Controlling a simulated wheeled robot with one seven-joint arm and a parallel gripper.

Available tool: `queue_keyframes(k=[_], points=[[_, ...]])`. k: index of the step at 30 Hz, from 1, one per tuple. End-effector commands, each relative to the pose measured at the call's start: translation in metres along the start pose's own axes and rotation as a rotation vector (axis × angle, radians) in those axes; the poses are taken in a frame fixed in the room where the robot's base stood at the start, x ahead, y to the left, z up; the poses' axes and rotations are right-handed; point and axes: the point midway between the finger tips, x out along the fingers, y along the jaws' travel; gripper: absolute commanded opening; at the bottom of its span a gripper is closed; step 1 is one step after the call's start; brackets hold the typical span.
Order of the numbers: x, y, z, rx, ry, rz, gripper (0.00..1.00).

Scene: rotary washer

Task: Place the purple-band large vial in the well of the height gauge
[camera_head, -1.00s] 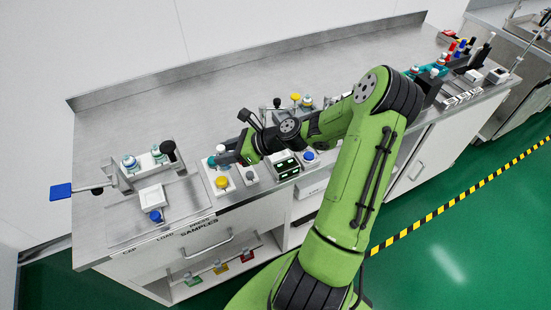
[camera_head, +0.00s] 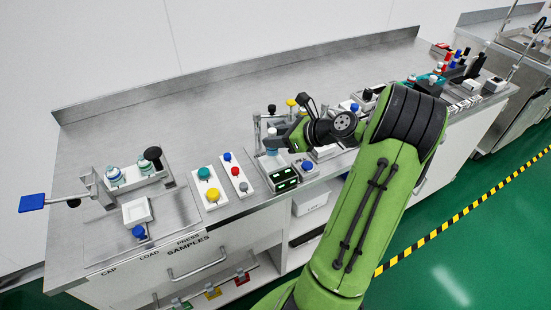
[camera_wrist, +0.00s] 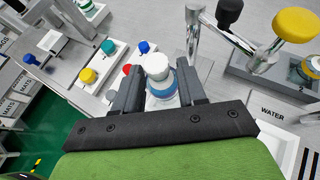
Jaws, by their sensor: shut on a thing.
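My gripper (camera_wrist: 160,88) is shut on a large vial (camera_wrist: 157,68) with a white cap. A blue ring shows below the cap; I cannot make out a purple band. The vial's lower part is hidden between the fingers. In the head view my gripper (camera_head: 279,145) holds it near a slim metal post (camera_head: 257,135), above and behind a black box with green displays (camera_head: 283,179). This post and display box seem to be the height gauge. Its well is not visible, and I cannot tell whether the vial touches it.
Left of the gripper stand panels with teal and yellow buttons (camera_head: 209,187) and blue and red buttons (camera_head: 236,175). A press stand with a blue paddle (camera_head: 33,202) is at far left. In the wrist view, a yellow-knobbed station (camera_wrist: 297,25) stands right, by a WATER label. The rear counter is clear.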

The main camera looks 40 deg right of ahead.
Motion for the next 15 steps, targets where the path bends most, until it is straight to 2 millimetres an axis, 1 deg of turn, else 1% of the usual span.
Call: queue_keyframes(k=[1,6,7,15], points=[[0.006,0.001,-0.011,0.001,0.000,0.002,0.10],[0.023,0.000,-0.041,0.002,0.000,0.001,0.10],[0.025,0.000,-0.045,0.000,0.000,0.001,0.10],[0.025,0.000,-0.044,-0.002,0.001,0.001,0.10]])
